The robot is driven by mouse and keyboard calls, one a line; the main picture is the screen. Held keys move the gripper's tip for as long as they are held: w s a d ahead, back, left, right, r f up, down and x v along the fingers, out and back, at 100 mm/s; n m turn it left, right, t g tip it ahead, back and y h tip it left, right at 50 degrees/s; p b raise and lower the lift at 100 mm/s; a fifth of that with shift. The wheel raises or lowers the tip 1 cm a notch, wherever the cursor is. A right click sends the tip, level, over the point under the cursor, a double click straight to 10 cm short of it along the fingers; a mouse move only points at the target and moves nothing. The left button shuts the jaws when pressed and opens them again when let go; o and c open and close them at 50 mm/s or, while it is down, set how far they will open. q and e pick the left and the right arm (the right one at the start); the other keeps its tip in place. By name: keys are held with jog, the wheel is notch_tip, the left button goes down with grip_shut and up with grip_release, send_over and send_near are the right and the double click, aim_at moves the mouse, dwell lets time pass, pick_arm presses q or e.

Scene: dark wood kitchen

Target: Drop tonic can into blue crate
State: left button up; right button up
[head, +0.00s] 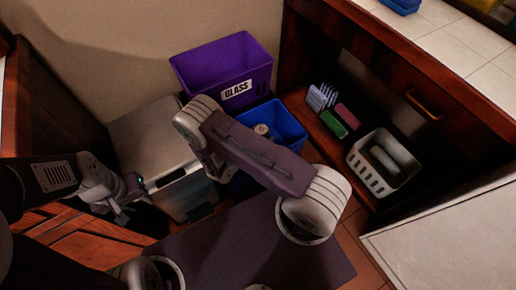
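The blue crate (285,119) stands on the floor beyond my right arm, which covers its left and front parts. A small pale round-topped thing (262,129) shows inside it, beside my forearm; I cannot tell if it is the tonic can. No other thing that I can name as the tonic can is in view. My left gripper (135,204) hangs at the left, in front of the pale bin, its fingers apart with nothing seen between them. My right arm bends over the crate, and its gripper is hidden behind the forearm and wrist.
A purple crate labelled GLASS (225,75) stands behind the blue crate. A pale lidded bin (150,125) is left of it. On the low shelf at right are a white basket (367,180), a green box (334,124) and a pink block (347,114). A white panel (450,240) fills the lower right.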

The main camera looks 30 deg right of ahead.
jog(key=shift+o, duration=0.3)
jog(key=shift+s+a+r, duration=0.1)
jog(key=shift+a+r, duration=0.1)
jog(key=shift+a, duration=0.15)
jog(key=p+v, duration=0.3)
jog(key=v, duration=0.5)
jog(key=shift+s, duration=0.1)
